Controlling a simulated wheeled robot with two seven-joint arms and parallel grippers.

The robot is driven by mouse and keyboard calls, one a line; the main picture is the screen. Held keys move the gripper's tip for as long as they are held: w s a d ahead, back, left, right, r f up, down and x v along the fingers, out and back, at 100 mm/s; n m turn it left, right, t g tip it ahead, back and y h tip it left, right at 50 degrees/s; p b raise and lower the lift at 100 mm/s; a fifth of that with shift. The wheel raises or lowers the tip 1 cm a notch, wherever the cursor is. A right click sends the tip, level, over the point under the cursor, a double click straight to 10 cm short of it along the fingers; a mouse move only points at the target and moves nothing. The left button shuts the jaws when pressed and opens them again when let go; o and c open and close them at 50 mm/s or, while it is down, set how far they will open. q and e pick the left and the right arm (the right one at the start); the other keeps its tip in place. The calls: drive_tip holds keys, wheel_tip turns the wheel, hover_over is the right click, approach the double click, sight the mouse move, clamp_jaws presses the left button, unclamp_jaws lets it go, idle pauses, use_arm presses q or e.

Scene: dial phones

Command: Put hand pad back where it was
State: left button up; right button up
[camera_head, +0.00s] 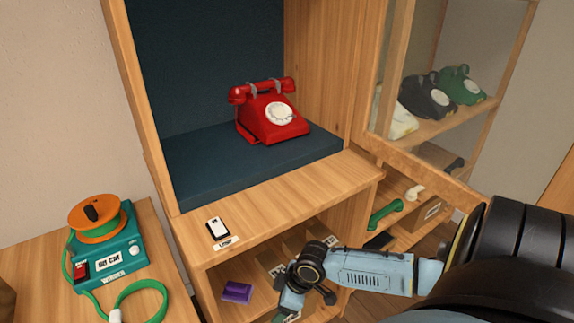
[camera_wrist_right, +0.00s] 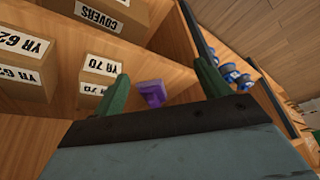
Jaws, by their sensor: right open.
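A small purple pad (camera_head: 237,291), which I take to be the hand pad, lies on the lower shelf of the wooden cabinet in the head view. In the right wrist view the purple pad (camera_wrist_right: 152,93) shows beyond the fingers, between them in the picture. My right gripper (camera_wrist_right: 162,86) is open with nothing between its green fingers, and the pad looks apart from them. In the head view my right arm reaches in from the right, and its wrist (camera_head: 308,268) is in front of the lower shelf, right of the pad. My left gripper is not in view.
A red dial phone (camera_head: 270,112) stands in the dark-lined upper bay. A lamp switch (camera_head: 217,228) is on the ledge. Labelled boxes (camera_wrist_right: 92,80) and blue-and-white cylinders (camera_wrist_right: 232,74) are near the right gripper. A teal device (camera_head: 108,255) with an orange reel stands at left.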

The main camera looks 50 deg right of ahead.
drive_tip(key=s+a+r+m+h, duration=0.2)
drive_tip(key=s+a+r+m, duration=0.2)
drive_tip(key=s+a, duration=0.6)
drive_tip(key=shift+s+r+h, duration=0.3)
drive_tip(key=shift+s+r, duration=0.4)
drive_tip(key=shift+f+p, duration=0.1)
drive_tip(key=shift+p, duration=0.45)
